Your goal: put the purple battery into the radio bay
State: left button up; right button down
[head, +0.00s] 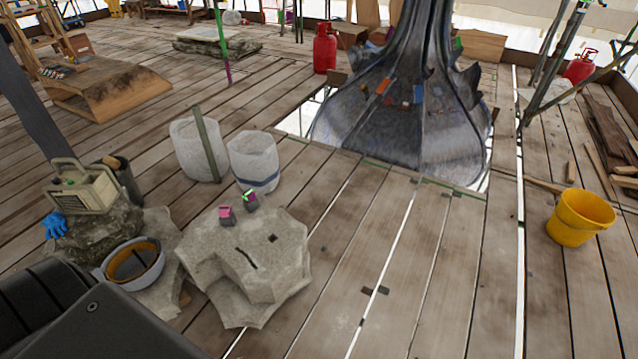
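A beige radio (80,187) with a carry handle stands on a rough stone at the left. I cannot make out its battery bay. Two small dark blocks with coloured tops sit on the pale stone block (250,250) in the middle. One block (226,213) has a pink top. The other block (250,201) shows purple-magenta and green and stands just behind and to the right. Either may be the purple battery; they are too small to tell surely. Neither of my grippers is in view.
A grey bucket (132,263) stands between the radio and the stone block. Blue gloves (54,224) lie beside the radio. Two whitish cylindrical containers (254,160) stand behind the block. A metal spire rises through the floor opening. A yellow bucket (580,217) stands right; planks between are mostly clear.

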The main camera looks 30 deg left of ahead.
aim_at(93, 193)
jog(key=z, duration=0.4)
jog(key=i, duration=1.55)
jog(key=u, duration=0.5)
jog(key=i, duration=0.95)
jog(key=u, duration=1.4)
jog(key=i, duration=0.55)
jog(key=u, duration=0.5)
